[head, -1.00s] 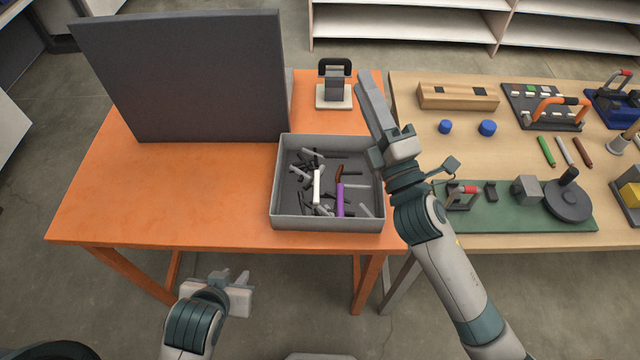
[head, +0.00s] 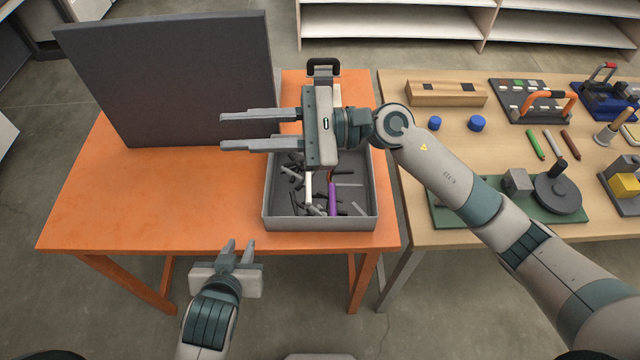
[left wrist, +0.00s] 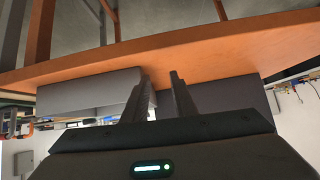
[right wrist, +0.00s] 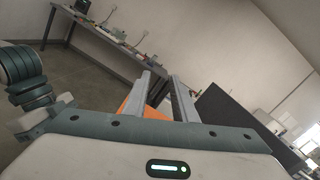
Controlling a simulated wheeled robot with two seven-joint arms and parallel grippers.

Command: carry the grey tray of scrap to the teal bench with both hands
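The grey tray (head: 318,224) sits on the orange table (head: 150,200) near its right end, holding loose dark, grey, white and purple scrap pieces. Its back part is hidden under my right gripper (head: 221,131), which is open and empty above the tray's far side, fingers pointing left. My left gripper (head: 240,244) is open and empty, low in front of the table's front edge, left of the tray and apart from it. The tray also shows in the left wrist view (left wrist: 85,95), beyond the fingers. I cannot make out a teal bench.
A large dark panel (head: 180,85) stands at the table's back left. A black-handled item (head: 323,68) stands behind the tray. A wooden table (head: 400,90) with several tools and a green mat is close on the right. The orange table's left front is clear.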

